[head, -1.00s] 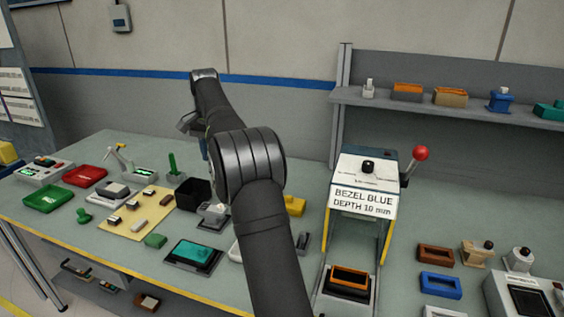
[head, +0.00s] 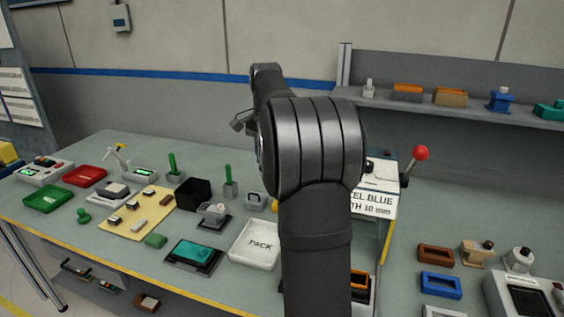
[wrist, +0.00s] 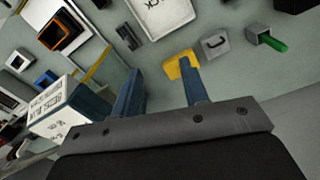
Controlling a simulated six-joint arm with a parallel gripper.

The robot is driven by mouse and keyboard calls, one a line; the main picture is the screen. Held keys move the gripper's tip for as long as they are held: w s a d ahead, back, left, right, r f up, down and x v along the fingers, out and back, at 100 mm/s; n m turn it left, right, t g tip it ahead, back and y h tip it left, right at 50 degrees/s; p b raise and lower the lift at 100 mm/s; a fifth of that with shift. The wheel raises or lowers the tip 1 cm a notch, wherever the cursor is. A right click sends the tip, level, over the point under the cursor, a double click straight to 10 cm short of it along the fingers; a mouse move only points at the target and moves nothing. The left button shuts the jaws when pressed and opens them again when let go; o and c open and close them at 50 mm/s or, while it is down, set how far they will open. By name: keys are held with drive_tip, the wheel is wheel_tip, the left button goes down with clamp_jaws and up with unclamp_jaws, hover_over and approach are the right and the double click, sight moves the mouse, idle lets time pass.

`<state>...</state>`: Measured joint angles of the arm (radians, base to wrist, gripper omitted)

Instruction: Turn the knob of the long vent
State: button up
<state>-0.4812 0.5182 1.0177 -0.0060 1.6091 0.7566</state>
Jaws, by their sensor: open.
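A small dark grey slotted piece (wrist: 127,36) lies on the bench at the upper middle of the wrist view. It may be the long vent, but it is too small to tell, and I can make out no knob. My arm hides that spot in the head view. My gripper (wrist: 160,76) is open and empty in the wrist view, its two blue-grey fingers apart above the bench. The slotted piece lies beyond the fingertips, not between them. In the head view my gripper is mostly hidden behind my arm.
A white PACK tray (head: 256,245) and a yellow piece (wrist: 180,64) lie nearby. A press with a red-knobbed lever (head: 420,154) and the sign stands at right, partly behind my arm. A teal part (head: 194,252) sits on a dark fixture. Bare bench surrounds the slotted piece.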

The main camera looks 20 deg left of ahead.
drive_tip(key=shift+m, duration=0.4)
drive_tip(key=shift+s+d+f, duration=0.1)
drive_tip(key=shift+s+d, duration=0.15)
drive_tip(key=shift+d, duration=0.45)
drive_tip(key=shift+s+d+r, duration=0.1)
drive_tip(key=shift+s+d, duration=0.1)
drive_tip(key=shift+d, duration=0.55)
drive_tip(key=shift+s+d+f, duration=0.1)
drive_tip(key=shift+s+d, duration=0.15)
drive_tip(key=shift+d, duration=0.45)
drive_tip(key=shift+o, duration=0.2)
drive_tip(key=s+a+f+m+g+y, duration=0.1)
drive_tip(key=s+a+f+g+y, duration=0.2)
drive_tip(key=s+a+f+y, duration=0.5)
drive_tip(key=s+a+f+m+g+y, duration=0.1)
drive_tip(key=a+f+m+g+y, duration=0.3)
drive_tip(key=a, duration=0.8)
drive_tip(key=m+t+y, duration=0.4)
drive_tip(key=m+t, duration=1.1)
drive_tip(key=t, duration=0.1)
approach(222, 208)
drive_tip(key=x, duration=0.5)
drive_tip(key=shift+w+a+r, duration=0.1)
drive_tip(key=shift+w+a, duration=0.05)
drive_tip(key=shift+a, duration=0.15)
drive_tip(key=x, duration=0.7)
drive_tip(key=shift+w+a, duration=0.1)
drive_tip(key=shift+a, duration=0.05)
drive_tip(key=shift+c, duration=0.2)
